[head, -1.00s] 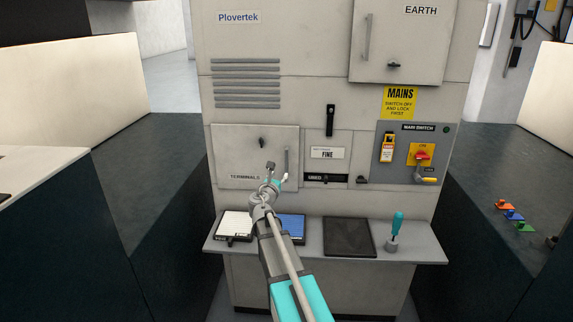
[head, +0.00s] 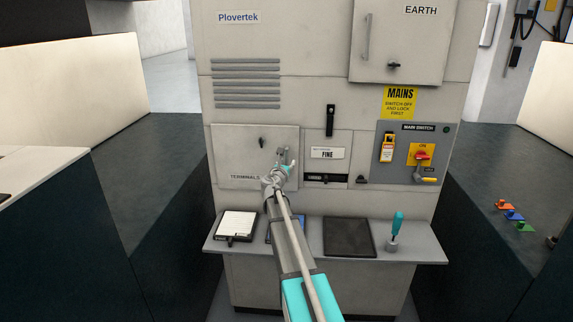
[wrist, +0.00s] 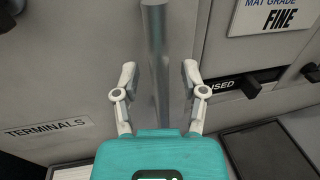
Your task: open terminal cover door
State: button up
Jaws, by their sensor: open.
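The terminal cover door (head: 232,158) is a pale panel labelled TERMINALS at the lower left of the cabinet, and it looks closed flush. A dark latch knob (head: 261,142) sits at its upper middle. Its vertical grey bar handle (wrist: 157,60) stands near the door's right edge. My gripper (head: 285,156) is in front of this handle, covering most of it in the head view. In the wrist view my gripper (wrist: 158,78) is open, with one finger on each side of the handle's bar. No finger visibly touches the bar.
Right of the door are a FINE label (head: 327,153) and a dark slot (head: 326,178).

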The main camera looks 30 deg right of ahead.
grip_shut()
dwell(0.3)
jog(key=shift+s, duration=0.2)
